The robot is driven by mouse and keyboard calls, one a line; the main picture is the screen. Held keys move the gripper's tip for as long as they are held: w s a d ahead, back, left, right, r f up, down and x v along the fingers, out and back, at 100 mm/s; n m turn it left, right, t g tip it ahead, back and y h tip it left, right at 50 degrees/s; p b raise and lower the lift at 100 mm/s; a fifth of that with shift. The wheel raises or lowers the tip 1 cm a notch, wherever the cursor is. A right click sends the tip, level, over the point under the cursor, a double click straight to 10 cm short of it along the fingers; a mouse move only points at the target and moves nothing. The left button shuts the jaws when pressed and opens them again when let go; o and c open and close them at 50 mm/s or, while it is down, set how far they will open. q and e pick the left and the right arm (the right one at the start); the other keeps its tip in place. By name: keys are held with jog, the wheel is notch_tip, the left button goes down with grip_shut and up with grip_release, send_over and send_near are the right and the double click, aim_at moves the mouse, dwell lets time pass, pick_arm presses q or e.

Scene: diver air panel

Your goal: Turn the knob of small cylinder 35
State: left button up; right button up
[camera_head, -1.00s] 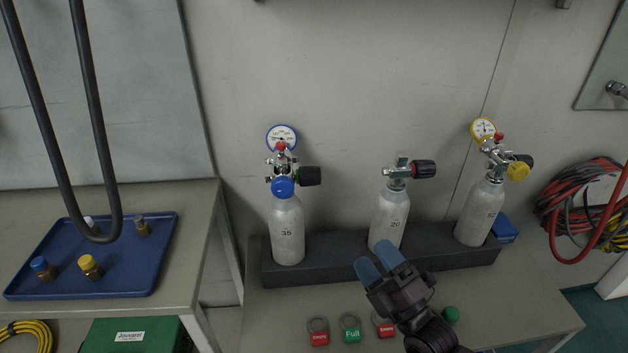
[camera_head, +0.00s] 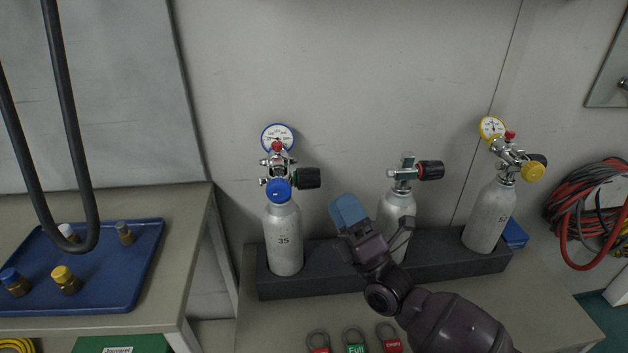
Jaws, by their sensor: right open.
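Small cylinder 35 (camera_head: 283,243) stands upright at the left end of the dark rack, its number facing me. Its valve carries a black knob (camera_head: 308,178) pointing right, a blue cap (camera_head: 279,190) in front and a blue-rimmed gauge (camera_head: 278,138) on top. My right gripper (camera_head: 347,212) has blue fingertips and is open and empty. It is in the air to the right of cylinder 35, below and right of the black knob, apart from it. It covers part of the middle cylinder (camera_head: 397,207). My left gripper is not in view.
The dark rack (camera_head: 330,283) also holds a right cylinder (camera_head: 489,215) with a yellow gauge. Tags (camera_head: 355,346) lie at the table front. A blue tray (camera_head: 100,290) with fittings is on the left table. A black hose (camera_head: 70,130) hangs at left. Coiled hoses (camera_head: 590,205) hang at right.

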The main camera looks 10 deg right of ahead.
aim_at(319, 186)
jog(key=w+a, duration=0.1)
jog(key=w, duration=0.1)
jog(key=w+a+b, duration=0.1)
jog(key=w, duration=0.1)
jog(key=w+a, duration=0.1)
jog(key=shift+w+a+r, duration=0.35)
jog(key=shift+w, duration=0.05)
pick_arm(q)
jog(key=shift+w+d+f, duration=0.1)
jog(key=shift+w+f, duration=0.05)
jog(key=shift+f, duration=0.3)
pick_arm(e)
jog(key=shift+x, duration=0.9)
jog(key=shift+s, duration=0.1)
